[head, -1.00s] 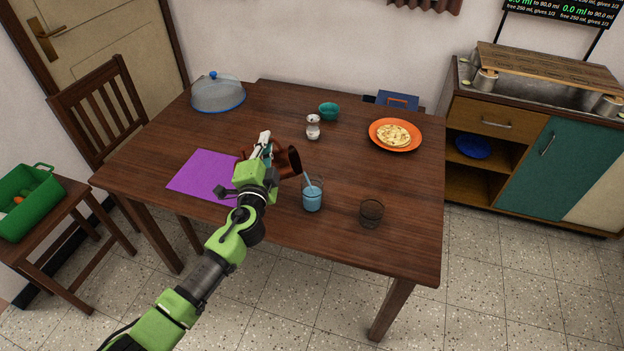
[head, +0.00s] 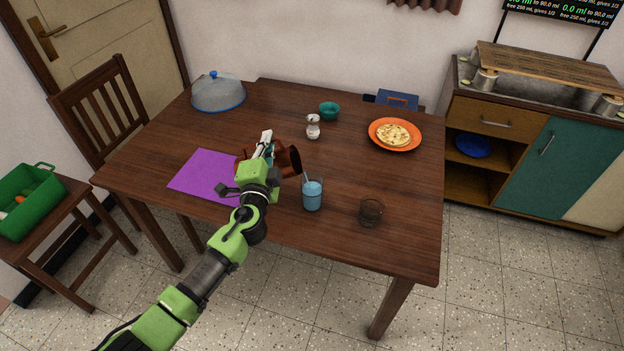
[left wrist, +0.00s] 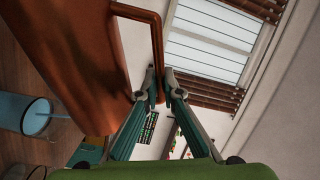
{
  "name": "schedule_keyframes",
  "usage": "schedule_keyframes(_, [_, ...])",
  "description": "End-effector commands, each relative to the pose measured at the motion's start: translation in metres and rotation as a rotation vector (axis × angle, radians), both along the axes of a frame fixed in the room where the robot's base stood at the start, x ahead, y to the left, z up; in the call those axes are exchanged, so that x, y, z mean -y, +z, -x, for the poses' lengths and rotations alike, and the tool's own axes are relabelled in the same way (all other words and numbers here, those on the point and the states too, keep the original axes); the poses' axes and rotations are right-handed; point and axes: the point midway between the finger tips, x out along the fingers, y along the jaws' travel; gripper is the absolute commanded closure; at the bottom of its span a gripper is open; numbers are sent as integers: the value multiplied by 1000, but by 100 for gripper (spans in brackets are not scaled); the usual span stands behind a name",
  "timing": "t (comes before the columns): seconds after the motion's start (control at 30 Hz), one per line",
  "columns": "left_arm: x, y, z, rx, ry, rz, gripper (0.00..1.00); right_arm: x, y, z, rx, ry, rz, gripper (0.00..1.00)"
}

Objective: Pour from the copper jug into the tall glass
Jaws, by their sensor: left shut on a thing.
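The copper jug (head: 291,160) is tilted over the table with its mouth to the right, partly hidden behind my left gripper (head: 266,142). In the left wrist view the jug (left wrist: 75,45) fills the upper left, and my left gripper (left wrist: 159,84) is shut on its handle. The tall glass (head: 312,197) stands upright just right of and below the jug's mouth, holding blue liquid nearly to the rim and a straw. It also shows in the left wrist view (left wrist: 25,115). No stream is visible between jug and glass. My right gripper is not in view.
A dark short tumbler (head: 371,213) stands right of the glass. A purple mat (head: 200,175) lies left of my gripper. Behind are a white shaker (head: 313,127), a teal bowl (head: 329,112), an orange plate (head: 412,145) with flatbread and a domed cover (head: 218,92).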

Motion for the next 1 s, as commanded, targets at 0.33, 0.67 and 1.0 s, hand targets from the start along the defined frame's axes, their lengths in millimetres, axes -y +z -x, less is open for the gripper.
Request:
schedule_keyframes(0.33, [1,4,-1,5,0,-8,100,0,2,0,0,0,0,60])
schedule_keyframes(0.67, [-24,-35,-1,-9,1,240,100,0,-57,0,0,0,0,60])
schedule_keyframes(1.0, [-32,-37,-2,-16,-2,361,100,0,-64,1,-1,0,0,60])
